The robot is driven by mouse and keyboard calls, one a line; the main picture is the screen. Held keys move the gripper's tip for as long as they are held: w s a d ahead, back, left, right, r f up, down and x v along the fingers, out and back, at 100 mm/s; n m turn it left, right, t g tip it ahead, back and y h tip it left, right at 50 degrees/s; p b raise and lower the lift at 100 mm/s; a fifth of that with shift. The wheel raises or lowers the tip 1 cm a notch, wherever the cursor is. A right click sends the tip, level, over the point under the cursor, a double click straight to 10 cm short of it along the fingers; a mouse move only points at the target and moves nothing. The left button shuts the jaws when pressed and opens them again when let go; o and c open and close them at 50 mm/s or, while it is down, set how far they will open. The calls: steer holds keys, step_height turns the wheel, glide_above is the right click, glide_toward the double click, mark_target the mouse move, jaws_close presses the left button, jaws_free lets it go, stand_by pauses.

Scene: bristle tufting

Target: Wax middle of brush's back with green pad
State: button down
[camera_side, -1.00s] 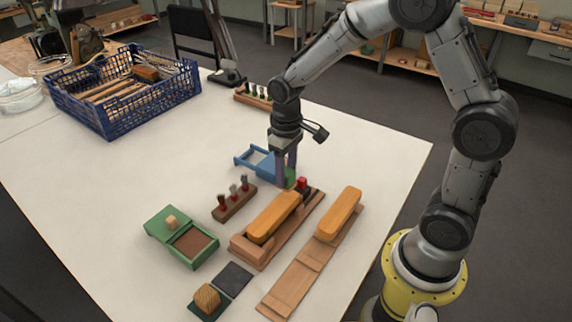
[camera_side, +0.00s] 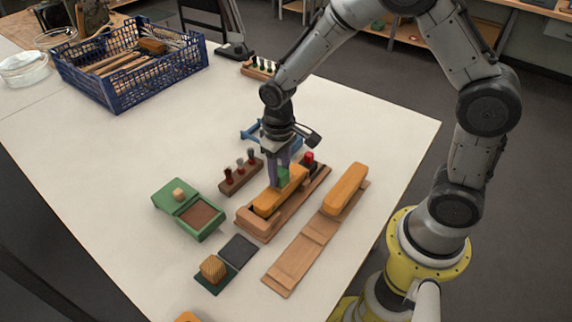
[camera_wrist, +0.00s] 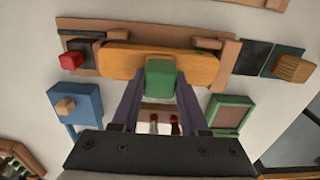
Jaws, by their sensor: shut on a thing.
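My gripper (camera_side: 279,178) is shut on the green pad (camera_side: 283,175), which also shows between the fingers in the wrist view (camera_wrist: 160,78). The orange-brown brush (camera_side: 268,203) lies back up in a wooden holder (camera_side: 258,229). In the side view the pad is at the brush's back, a little toward its far end. In the wrist view the pad overlaps the near edge of the brush (camera_wrist: 120,62) around its middle. I cannot tell for sure whether pad and back touch.
A second orange brush block (camera_side: 346,188) lies on a wooden board (camera_side: 290,266) to the right. A stamp rack (camera_side: 238,180), an open green box (camera_side: 200,216) and a blue box (camera_wrist: 76,104) stand close by. A blue crate (camera_side: 125,85) is at the back left.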

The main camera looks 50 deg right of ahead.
steer(key=shift+a, duration=2.75)
steer(key=shift+d, duration=5.55)
step_height(320, 180, up, 8)
